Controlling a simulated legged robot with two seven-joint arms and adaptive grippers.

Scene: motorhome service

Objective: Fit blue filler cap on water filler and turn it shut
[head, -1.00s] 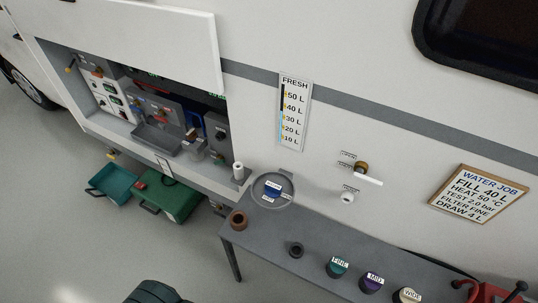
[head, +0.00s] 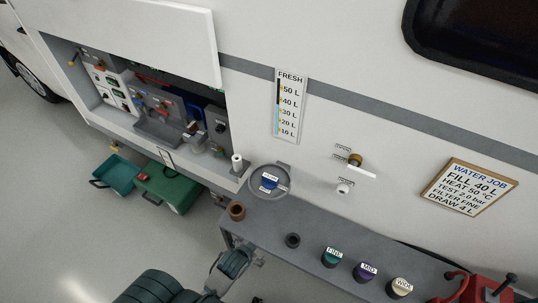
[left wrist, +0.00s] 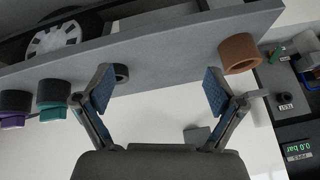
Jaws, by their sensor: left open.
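The blue cap (head: 269,182), with a white label, sits on a round grey tray (head: 285,193) at the far left end of the grey bench. On the motorhome wall a brass-coloured round fitting (head: 354,160) has a white flap or lever beside it, and a white fitting (head: 344,188) is below; their labels are too small to read, so I cannot tell which is the water filler. My left gripper (left wrist: 160,90) is open and empty near the bench edge; it shows partly in the head view (head: 233,264), below the tray. My right gripper is not in view.
On the bench are a brown ring (head: 236,211), a black ring (head: 293,240) and green, purple and cream caps (head: 365,271). A red object (head: 478,288) is at the right end. An open service bay (head: 160,115) is at left, with green boxes (head: 168,190) below.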

